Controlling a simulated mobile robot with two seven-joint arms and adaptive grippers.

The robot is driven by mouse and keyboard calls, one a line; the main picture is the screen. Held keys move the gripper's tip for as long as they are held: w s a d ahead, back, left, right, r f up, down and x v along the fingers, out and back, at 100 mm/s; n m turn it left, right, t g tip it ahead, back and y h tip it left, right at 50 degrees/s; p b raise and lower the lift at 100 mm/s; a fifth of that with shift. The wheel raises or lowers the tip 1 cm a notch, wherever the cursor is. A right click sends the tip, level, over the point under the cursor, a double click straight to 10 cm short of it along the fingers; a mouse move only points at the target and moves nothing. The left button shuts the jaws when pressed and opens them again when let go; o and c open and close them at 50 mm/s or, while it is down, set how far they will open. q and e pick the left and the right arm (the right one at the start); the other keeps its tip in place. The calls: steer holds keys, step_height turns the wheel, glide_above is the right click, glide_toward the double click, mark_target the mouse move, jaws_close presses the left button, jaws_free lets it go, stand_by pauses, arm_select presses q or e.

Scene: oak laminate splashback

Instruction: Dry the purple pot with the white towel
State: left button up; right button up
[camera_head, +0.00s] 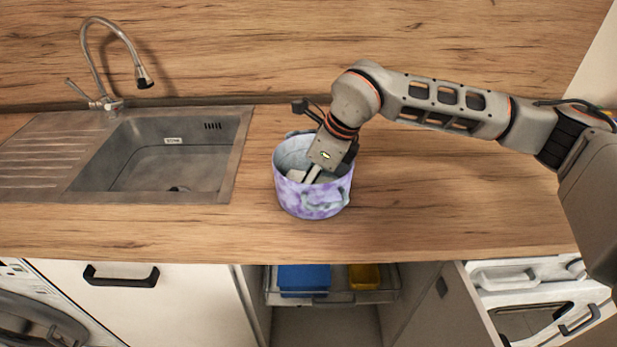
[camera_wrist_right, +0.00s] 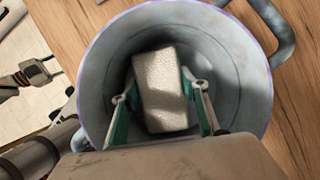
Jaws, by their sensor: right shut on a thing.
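The purple pot (camera_head: 312,202) stands upright on the wooden counter, right of the sink. It is mottled lilac outside and grey-blue inside, with a grey handle (camera_wrist_right: 282,40) in the wrist view. My right gripper (camera_head: 311,176) reaches down into the pot from above. In the wrist view its two green-padded fingers (camera_wrist_right: 163,98) are shut on the white towel (camera_wrist_right: 158,88), a thick folded block inside the pot. Whether the towel touches the pot's inside is unclear. My left gripper (camera_wrist_right: 36,74) seems to show at the wrist view's left edge, away from the pot; its fingers are unclear.
The sink (camera_head: 165,155) with its tap (camera_head: 112,60) is at the left. The counter (camera_head: 450,200) right of the pot is clear. Below, an open cabinet holds a blue item (camera_head: 304,279) and a yellow item (camera_head: 364,276) on a rack. A cabinet door stands open at the right.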

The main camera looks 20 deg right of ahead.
steer(key=shift+w+d+r, duration=0.1)
steer(key=shift+w+d, duration=0.65)
steer(key=shift+w, duration=0.2)
steer(key=shift+s+a, duration=0.15)
steer(key=shift+s+a, duration=0.65)
steer(key=shift+s, duration=0.3)
steer(key=shift+w, duration=0.15)
steer(key=shift+w+d, duration=0.75)
steer(key=shift+w, duration=0.15)
steer(key=shift+s+a+p, duration=0.35)
steer(key=shift+s+a, duration=0.4)
steer(key=shift+s, duration=0.3)
